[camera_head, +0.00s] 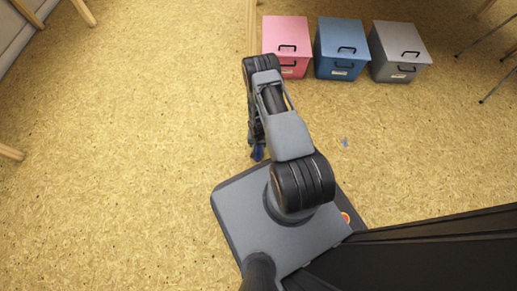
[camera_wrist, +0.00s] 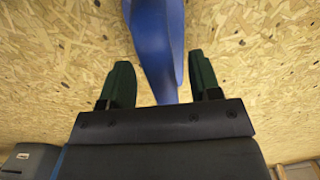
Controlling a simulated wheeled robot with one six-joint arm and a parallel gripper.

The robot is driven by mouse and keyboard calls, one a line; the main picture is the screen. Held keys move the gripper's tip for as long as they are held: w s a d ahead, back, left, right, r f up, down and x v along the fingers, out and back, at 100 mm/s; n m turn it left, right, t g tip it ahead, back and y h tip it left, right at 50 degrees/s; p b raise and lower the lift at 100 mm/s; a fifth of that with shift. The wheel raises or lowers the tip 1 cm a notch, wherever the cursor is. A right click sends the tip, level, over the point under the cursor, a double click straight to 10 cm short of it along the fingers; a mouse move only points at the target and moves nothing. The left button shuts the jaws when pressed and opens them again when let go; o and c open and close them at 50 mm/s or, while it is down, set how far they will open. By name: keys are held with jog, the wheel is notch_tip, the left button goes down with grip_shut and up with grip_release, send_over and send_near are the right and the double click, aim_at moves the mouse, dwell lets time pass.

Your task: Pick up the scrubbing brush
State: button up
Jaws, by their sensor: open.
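A long, smooth blue thing (camera_wrist: 158,40), which I take to be the scrubbing brush, runs down from the top edge of the wrist view. Its narrowing lower part lies between the two dark green fingers of my gripper (camera_wrist: 160,60). The fingers stand apart, with gaps on both sides of the blue thing. Its upper end is cut off by the frame, and no bristles show.
A pink box (camera_head: 274,38), a blue box (camera_head: 330,37) and a grey box (camera_head: 388,39) stand in a row at the top. The speckled floor (camera_head: 130,130) on the left is clear.

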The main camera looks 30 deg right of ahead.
jog(key=shift+f, duration=0.4)
grip_shut()
jog(key=shift+r, duration=0.15)
